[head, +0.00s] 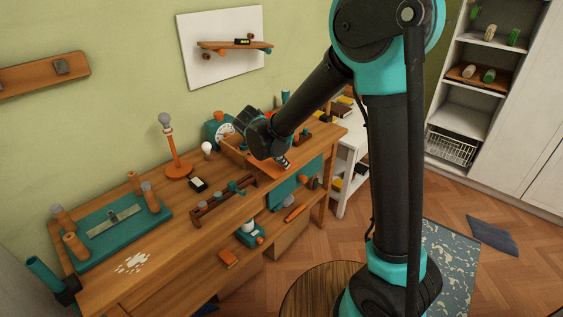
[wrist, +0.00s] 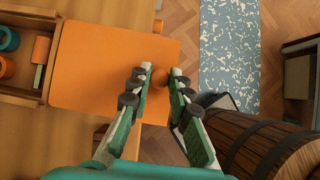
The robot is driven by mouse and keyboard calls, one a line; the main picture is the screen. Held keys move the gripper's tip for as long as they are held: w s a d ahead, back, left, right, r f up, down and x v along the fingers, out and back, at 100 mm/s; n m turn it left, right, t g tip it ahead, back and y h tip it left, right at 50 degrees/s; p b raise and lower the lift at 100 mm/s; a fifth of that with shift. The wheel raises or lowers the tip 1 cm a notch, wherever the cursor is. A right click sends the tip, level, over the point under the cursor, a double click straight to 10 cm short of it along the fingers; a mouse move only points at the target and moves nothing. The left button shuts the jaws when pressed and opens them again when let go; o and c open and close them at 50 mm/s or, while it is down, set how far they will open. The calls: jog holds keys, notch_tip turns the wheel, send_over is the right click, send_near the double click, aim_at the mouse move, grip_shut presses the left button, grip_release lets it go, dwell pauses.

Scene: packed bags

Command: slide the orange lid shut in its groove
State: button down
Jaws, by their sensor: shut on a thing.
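The orange lid (wrist: 95,70) is a flat plate that fills the middle of the wrist view. It sticks out to the right of the wooden box (wrist: 30,18), with its left edge at the box's right end. The box is open on top in the part that shows. My gripper (wrist: 161,72) is shut on a small orange knob (wrist: 159,84) near the lid's right edge. In the head view my gripper (head: 281,161) is low over the bench's front edge, and the box (head: 234,146) is partly hidden behind my arm. The groove is not clear.
Teal and orange pieces (wrist: 8,40) lie inside the box. A wooden barrel (wrist: 268,145) stands at the lower right of the wrist view, near my gripper.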

jog(key=shift+w+a, duration=0.2)
jog(key=shift+a, duration=0.05)
dwell(0.4)
jog(key=shift+s+d, duration=0.2)
jog(key=shift+d, duration=0.05)
dwell(0.4)
jog(key=shift+r, duration=0.15)
dwell(0.5)
jog(key=shift+w+a, duration=2)
jog(key=shift+a, duration=0.25)
jog(key=shift+w+a, duration=2)
jog(key=shift+a, duration=0.2)
dwell(1.6)
